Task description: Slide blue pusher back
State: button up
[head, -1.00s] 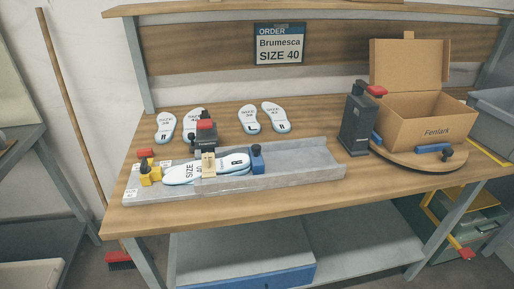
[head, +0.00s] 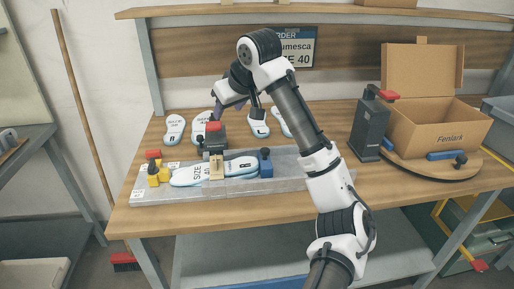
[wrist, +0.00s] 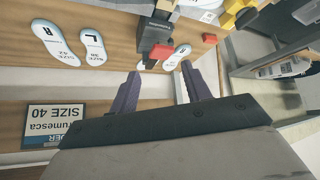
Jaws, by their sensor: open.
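The blue pusher (head: 265,164) stands upright in the grey channel (head: 300,180), touching or very close to the right end of the white size 40 insoles (head: 200,174). A yellow block (head: 157,174) with a black knob is at their left end. My gripper (head: 217,112) is above the back of the bench, behind the dark red-topped device (head: 213,142), up and left of the pusher. In the wrist view its purple fingers (wrist: 161,72) are apart with nothing held between them. I cannot make out the pusher in that view.
Loose insoles (head: 174,128) lie behind the channel. A dark post (head: 368,125) with a red top and an open cardboard box (head: 430,133) on a wooden turntable (head: 430,170) stand at right. An order sign (head: 301,58) hangs behind. The bench front is clear.

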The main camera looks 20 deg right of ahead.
aim_at(265, 150)
jog(key=s+d+m+g+h, duration=0.1)
jog(key=s+d+m+g, duration=0.15)
jog(key=s+d, duration=0.6)
jog(key=shift+n, duration=0.35)
jog(key=x, duration=0.4)
jog(key=d+x, duration=0.1)
jog(key=x, duration=0.4)
jog(key=d+x, duration=0.1)
jog(key=x, duration=0.4)
jog(key=shift+w, duration=0.45)
grip_shut()
